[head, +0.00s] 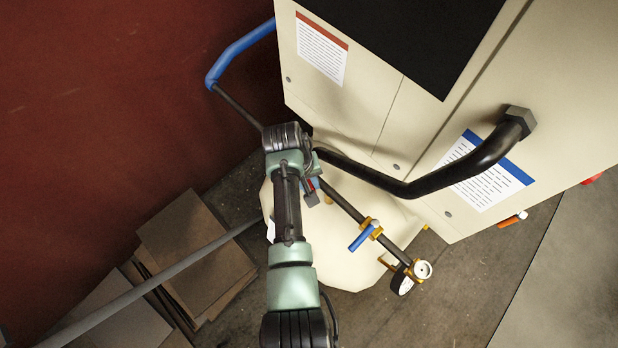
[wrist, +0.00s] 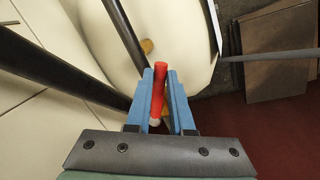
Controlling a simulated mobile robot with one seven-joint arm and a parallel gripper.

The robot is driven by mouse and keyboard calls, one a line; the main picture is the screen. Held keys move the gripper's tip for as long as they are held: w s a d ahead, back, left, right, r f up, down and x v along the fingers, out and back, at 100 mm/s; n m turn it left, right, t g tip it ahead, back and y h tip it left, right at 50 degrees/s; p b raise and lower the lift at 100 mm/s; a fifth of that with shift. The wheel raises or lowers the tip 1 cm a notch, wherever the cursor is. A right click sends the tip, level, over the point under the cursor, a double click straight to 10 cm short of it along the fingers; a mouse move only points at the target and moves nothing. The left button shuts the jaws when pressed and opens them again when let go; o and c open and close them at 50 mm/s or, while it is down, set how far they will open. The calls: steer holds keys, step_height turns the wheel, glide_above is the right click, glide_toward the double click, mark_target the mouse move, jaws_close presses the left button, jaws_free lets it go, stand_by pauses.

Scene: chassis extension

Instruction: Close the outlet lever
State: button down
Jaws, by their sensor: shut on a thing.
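A red lever handle (wrist: 159,88) stands between the two blue fingers of my gripper (wrist: 161,72) in the wrist view. The gripper is shut on it, with the handle's red end showing at the fingertips. In the head view my gripper (head: 313,188) is at the pipe beside the machine, mostly hidden by my arm; only a little red and blue shows there. A blue lever (head: 364,237) on a yellow valve sits further along the same dark pipe, apart from my gripper. Which lever is the outlet lever is not labelled.
The beige machine (head: 440,120) stands at right, with a thick black hose (head: 440,187) curving close to my gripper. Flat brown boards (head: 190,250) lie at left. An orange-handled part (head: 512,220) is low at right.

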steer(key=w+a+m+g+b, duration=0.2)
steer(key=a+m, duration=0.5)
steer(key=m, duration=0.5)
steer(key=shift+w+a+y+b, duration=0.2)
steer(key=shift+w+y+b, duration=0.3)
steer(key=shift+b, duration=0.9)
steer(key=shift+w, duration=0.1)
steer(key=c, duration=0.8)
jaws_free()
steer(key=r, duration=0.4)
steer(key=w+a+r+p, duration=0.1)
steer(key=r, duration=0.3)
steer(key=w+r, duration=0.1)
steer(key=r, duration=0.3)
steer(key=shift+a+r, duration=0.4)
